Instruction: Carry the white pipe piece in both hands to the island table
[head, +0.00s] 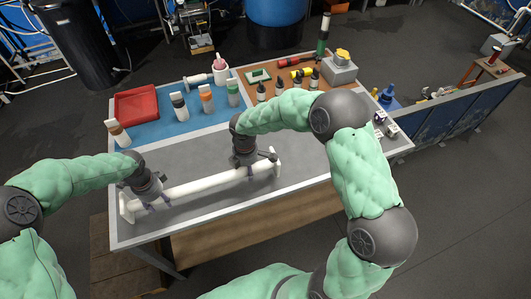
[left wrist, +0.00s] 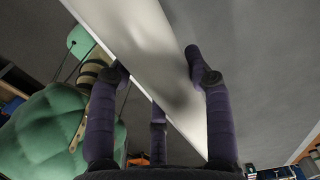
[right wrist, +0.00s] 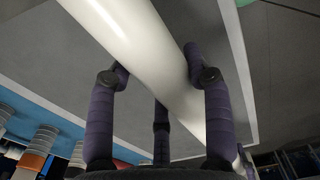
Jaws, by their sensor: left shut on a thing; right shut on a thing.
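The white pipe piece (head: 205,187) has a flange at each end and lies lengthwise along the near part of the grey-topped island table (head: 190,155), over its bare grey surface. I cannot tell whether it touches the top. My left gripper (head: 152,200) is shut on the pipe near its left end; the pipe also crosses the left wrist view (left wrist: 150,45) between the fingers. My right gripper (head: 246,168) is shut on it near its right end, and the right wrist view shows the pipe (right wrist: 145,50) between the fingers. The gripped parts are partly hidden.
A red tray (head: 137,103), several capped bottles (head: 206,98) and a pink-topped white container (head: 220,70) stand on the blue mat. A brown mat (head: 290,75) holds tools and small dark bottles. A blue low wall (head: 450,115) adjoins at right.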

